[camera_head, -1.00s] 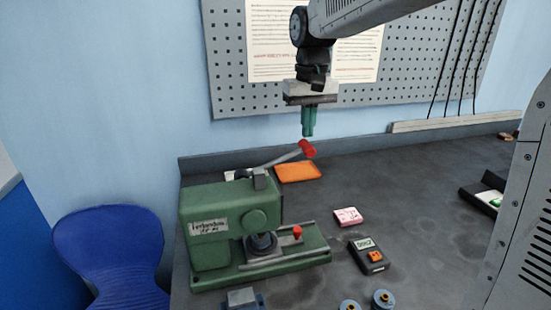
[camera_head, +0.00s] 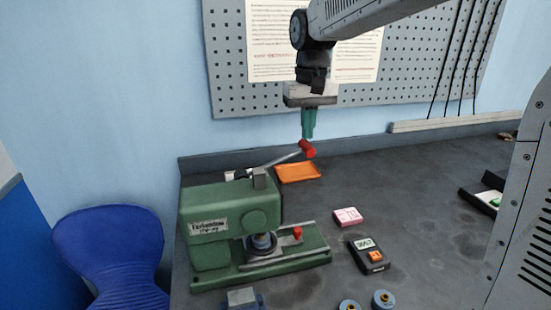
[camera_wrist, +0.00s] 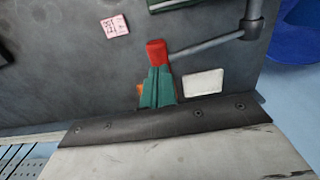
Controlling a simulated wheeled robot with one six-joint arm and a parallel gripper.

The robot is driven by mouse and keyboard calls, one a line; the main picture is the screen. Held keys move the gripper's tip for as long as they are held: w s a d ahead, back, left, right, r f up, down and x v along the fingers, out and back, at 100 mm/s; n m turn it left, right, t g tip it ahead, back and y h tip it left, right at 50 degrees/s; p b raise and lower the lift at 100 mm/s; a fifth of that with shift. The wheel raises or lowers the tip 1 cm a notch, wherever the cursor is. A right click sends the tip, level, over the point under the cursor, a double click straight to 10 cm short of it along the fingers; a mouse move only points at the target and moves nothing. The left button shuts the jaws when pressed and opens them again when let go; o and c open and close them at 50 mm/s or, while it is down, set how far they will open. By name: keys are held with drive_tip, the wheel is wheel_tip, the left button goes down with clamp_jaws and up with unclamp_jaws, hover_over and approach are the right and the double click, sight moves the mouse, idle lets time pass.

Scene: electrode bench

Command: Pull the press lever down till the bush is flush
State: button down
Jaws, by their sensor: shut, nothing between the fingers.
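The green press (camera_head: 215,222) stands on the dark bench at left. Its grey lever (camera_head: 275,161) rises to the right and ends in a red knob (camera_head: 307,149). My gripper (camera_head: 308,137) is shut and empty, its teal fingers pointing down right above the red knob. In the wrist view my fingertips (camera_wrist: 157,72) meet the red knob (camera_wrist: 156,50) in the picture; whether they touch it I cannot tell. The bush (camera_head: 262,241) appears as a small brass-coloured piece in a dark round holder under the press head. How deep it sits is too small to tell.
An orange tray (camera_head: 298,172) lies behind the press, below the knob. A pink note pad (camera_head: 348,216) and a dark meter (camera_head: 367,255) lie to the right. The pegboard (camera_head: 420,60) is behind my arm.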

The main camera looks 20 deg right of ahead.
sight(309, 143)
drive_tip(key=shift+f, duration=0.95)
drive_tip(key=shift+d+f, duration=0.15)
drive_tip(key=shift+f, duration=0.5)
drive_tip(key=shift+d+f, duration=0.15)
drive_tip(key=shift+f, duration=0.65)
drive_tip(key=shift+d+f, duration=0.1)
drive_tip(key=shift+f, duration=1.4)
